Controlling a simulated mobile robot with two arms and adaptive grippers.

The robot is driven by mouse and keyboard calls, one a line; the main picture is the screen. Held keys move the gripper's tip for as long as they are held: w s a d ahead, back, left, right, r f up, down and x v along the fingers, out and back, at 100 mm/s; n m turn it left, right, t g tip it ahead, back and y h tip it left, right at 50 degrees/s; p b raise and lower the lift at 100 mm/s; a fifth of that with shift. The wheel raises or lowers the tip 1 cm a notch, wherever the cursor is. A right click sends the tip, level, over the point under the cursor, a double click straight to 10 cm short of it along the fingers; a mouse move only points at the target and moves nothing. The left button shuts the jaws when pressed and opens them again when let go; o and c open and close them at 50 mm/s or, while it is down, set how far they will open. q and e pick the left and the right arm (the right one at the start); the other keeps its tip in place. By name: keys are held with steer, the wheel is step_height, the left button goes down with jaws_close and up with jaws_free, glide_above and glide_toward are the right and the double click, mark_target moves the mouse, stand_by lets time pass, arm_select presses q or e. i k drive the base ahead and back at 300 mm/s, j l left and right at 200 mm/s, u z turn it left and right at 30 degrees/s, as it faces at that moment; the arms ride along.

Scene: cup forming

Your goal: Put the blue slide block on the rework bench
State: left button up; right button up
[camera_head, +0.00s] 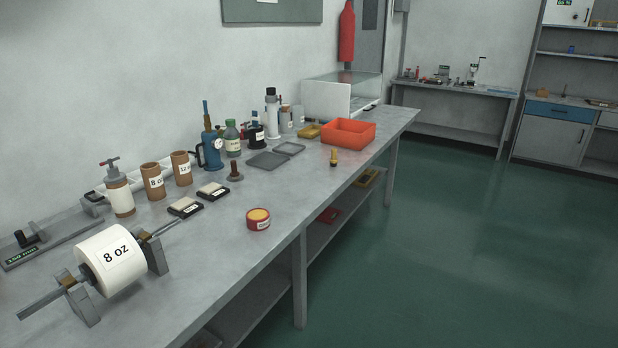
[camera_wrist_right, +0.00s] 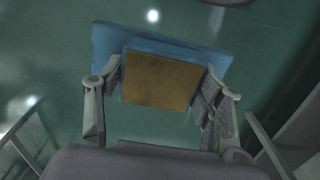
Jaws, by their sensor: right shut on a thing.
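In the right wrist view my right gripper (camera_wrist_right: 162,76) is shut on the blue slide block (camera_wrist_right: 165,40), with a finger on each side of it. The block is a wide blue piece with a tan-brown square face (camera_wrist_right: 162,82) towards the camera. It is held in the air, with green floor behind it. The head view shows neither gripper and not the block. A long grey bench (camera_head: 330,190) fills the left of the head view, and another bench (camera_head: 455,90) stands against the far wall. I cannot tell which is the rework bench.
The long bench carries a paper roll marked 8 oz (camera_head: 112,262), a red round tin (camera_head: 258,219), an orange bin (camera_head: 348,132), a white glass-topped case (camera_head: 325,100) and several tools. A cabinet with a blue drawer (camera_head: 558,111) stands at right. Green floor (camera_head: 470,240) is clear.

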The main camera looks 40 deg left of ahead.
mark_target(294, 187)
steer(key=i, duration=2.65)
steer(key=i+u, duration=0.25)
steer(key=i, duration=0.2)
steer(key=i+l+u, duration=0.2)
steer(key=i, duration=0.25)
steer(key=u, duration=2.95)
